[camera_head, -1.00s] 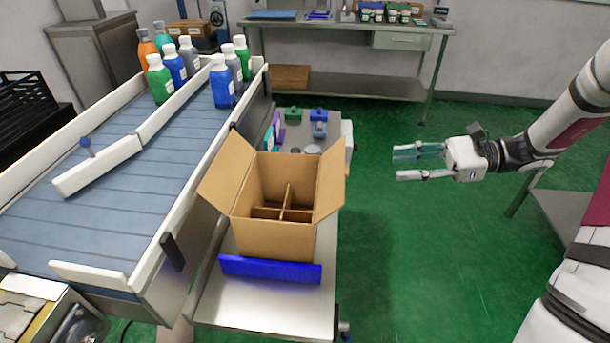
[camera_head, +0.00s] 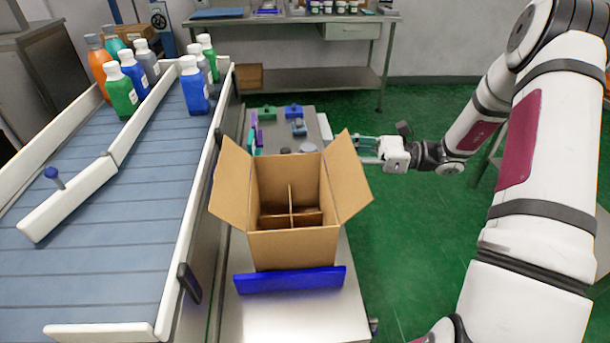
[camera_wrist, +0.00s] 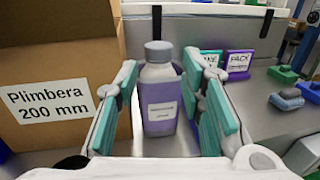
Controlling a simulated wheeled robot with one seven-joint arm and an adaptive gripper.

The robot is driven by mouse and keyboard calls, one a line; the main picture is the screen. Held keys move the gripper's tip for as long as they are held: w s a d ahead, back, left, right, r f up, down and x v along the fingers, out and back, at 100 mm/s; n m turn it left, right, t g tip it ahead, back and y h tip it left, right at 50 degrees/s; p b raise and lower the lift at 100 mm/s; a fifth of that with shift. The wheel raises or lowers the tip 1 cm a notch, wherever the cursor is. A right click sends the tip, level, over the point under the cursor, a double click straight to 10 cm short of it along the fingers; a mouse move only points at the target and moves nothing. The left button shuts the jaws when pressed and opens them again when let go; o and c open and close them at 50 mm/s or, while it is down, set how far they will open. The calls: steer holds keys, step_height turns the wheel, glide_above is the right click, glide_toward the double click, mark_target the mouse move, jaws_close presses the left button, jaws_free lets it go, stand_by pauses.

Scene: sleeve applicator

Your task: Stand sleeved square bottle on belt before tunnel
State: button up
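A grey bottle with a purple sleeve and a white label (camera_wrist: 160,104) stands upright on the metal surface in the wrist view. Its cap is grey. My gripper (camera_head: 366,149) is open, with one teal-padded finger on each side of the bottle and visible gaps to it. In the head view the bottle is not visible and the fingertips are partly behind the carton's right flap. The belt (camera_head: 105,222) runs along the left, with a bare slatted stretch at the front. I cannot make out a tunnel.
An open divided carton (camera_head: 293,248) stands close left of my gripper, behind a blue bar (camera_head: 290,280). Several bottles, including a blue one (camera_head: 194,92), stand at the belt's far end. A white guide rail (camera_head: 68,200) crosses the belt. Purple and teal sleeve packs (camera_wrist: 238,64) stand behind the bottle.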

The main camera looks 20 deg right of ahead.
mark_target(308, 147)
steer(key=b+x, duration=0.1)
steer(key=x, duration=0.7)
steer(key=shift+a, duration=0.4)
jaws_close()
